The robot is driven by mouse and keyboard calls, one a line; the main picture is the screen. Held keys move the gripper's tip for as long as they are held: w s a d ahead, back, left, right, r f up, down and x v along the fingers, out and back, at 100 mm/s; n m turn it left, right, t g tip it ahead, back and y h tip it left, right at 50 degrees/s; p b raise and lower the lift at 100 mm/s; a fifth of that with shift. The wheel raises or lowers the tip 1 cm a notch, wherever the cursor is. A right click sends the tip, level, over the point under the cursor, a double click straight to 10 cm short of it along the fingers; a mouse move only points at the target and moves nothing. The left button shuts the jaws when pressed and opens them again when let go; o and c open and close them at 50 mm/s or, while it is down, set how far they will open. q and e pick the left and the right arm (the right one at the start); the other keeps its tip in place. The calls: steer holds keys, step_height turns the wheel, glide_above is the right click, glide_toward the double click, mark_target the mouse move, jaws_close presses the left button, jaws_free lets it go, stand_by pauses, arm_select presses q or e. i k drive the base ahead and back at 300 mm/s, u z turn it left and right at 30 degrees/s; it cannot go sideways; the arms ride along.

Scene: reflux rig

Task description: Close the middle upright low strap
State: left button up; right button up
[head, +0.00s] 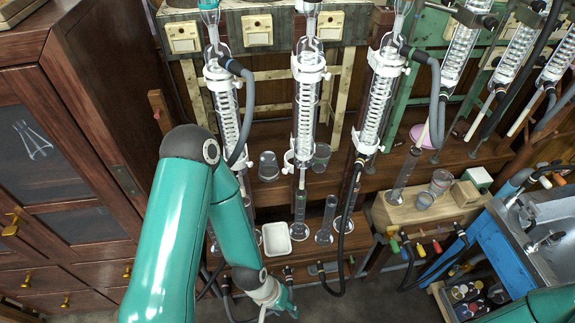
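The middle upright carries a glass coil condenser (307,100) with a white upper strap (309,68) around it. The low strap (302,163) is a white band near the condenser's lower end. A white loop shows at its left side, and it is too small to tell for sure whether the strap is open. My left gripper (279,301) is at the bottom centre, well below the low strap and apart from it. It is small and partly cut by the lower edge, so its finger opening is unclear. My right gripper is out of view.
Similar condensers stand left (224,105) and right (378,100). A graduated cylinder (326,222), a white tray (276,239) and glass beakers (268,166) stand on the shelves. Dark hoses hang around the uprights. A wooden cabinet (60,150) is at left, a sink (550,235) at right.

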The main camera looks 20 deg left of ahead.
mark_target(290, 153)
steer(key=u, duration=0.9)
steer(key=k, duration=1.35)
steer(key=z, duration=0.8)
steer(key=i, duration=1)
